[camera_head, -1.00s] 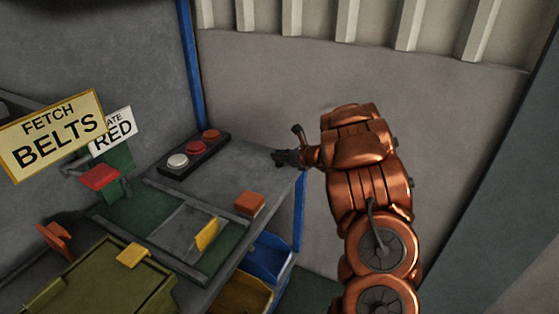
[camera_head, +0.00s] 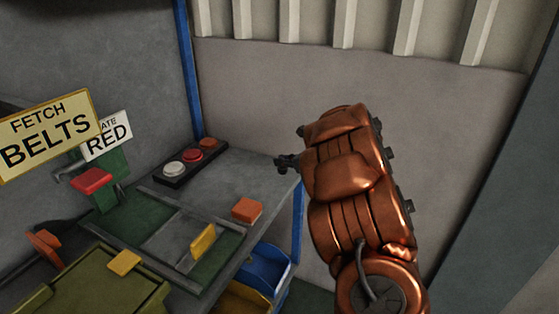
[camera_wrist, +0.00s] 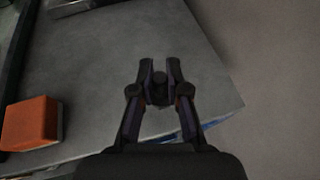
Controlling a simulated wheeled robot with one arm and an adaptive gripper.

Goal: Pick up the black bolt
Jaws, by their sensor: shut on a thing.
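My gripper (camera_wrist: 160,75) is shut on the black bolt (camera_wrist: 159,88) in the wrist view. The bolt's dark round head shows between the two fingers, and the rest of it is hard to make out against the dark jaws. In the head view my gripper (camera_head: 282,162) is a small dark shape near the right corner of the grey table (camera_head: 235,178). The bolt cannot be told apart from the gripper there. How far the bolt is above the table top is not clear.
An orange block (camera_head: 247,210) sits on the table's front edge; it also shows in the wrist view (camera_wrist: 31,123). A black button panel (camera_head: 190,163) lies at the back. A yellow piece (camera_head: 203,242) stands in a tray. A blue bin (camera_head: 266,268) is below.

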